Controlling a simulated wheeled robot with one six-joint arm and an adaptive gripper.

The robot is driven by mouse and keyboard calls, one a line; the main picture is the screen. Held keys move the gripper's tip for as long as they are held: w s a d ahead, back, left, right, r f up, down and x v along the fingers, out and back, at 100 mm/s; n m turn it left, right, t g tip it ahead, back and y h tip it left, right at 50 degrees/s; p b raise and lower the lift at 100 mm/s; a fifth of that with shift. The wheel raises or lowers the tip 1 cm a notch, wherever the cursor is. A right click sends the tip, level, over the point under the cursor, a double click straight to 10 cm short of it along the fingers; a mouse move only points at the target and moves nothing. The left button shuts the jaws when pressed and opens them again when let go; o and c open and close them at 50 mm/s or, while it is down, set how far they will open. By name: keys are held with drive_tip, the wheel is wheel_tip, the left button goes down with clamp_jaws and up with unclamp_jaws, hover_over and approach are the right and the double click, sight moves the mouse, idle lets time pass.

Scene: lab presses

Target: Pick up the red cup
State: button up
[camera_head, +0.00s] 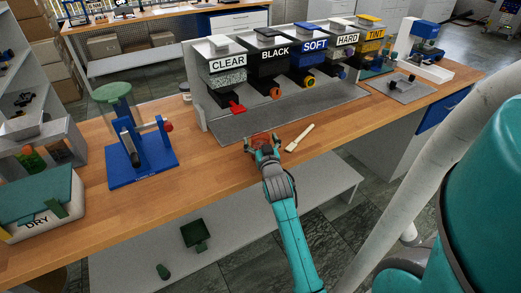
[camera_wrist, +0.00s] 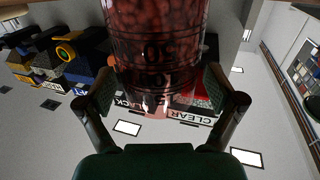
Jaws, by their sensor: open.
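The red cup (camera_wrist: 155,30) is see-through with dark printed markings and a mottled filling, and fills the top middle of the wrist view. In the head view the cup (camera_head: 261,137) is a small red patch at the front of the grey dispenser mat, partly hidden by my gripper (camera_head: 263,146). In the wrist view my gripper (camera_wrist: 158,88) is open, with one finger on each side of the cup's lower part in the picture. I cannot tell whether either finger touches it.
A row of labelled dispensers (camera_head: 283,60) stands behind the cup on a grey mat (camera_head: 225,128). A white brush (camera_head: 300,137) lies to the right. A blue press (camera_head: 145,155) and a DRY box (camera_head: 40,205) stand to the left on the wooden bench (camera_head: 215,170).

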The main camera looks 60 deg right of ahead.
drive_tip(key=c, duration=1.2)
drive_tip(key=shift+r, duration=0.15)
drive_tip(key=shift+c, duration=0.2)
wheel_tip(320, 180, up, 10)
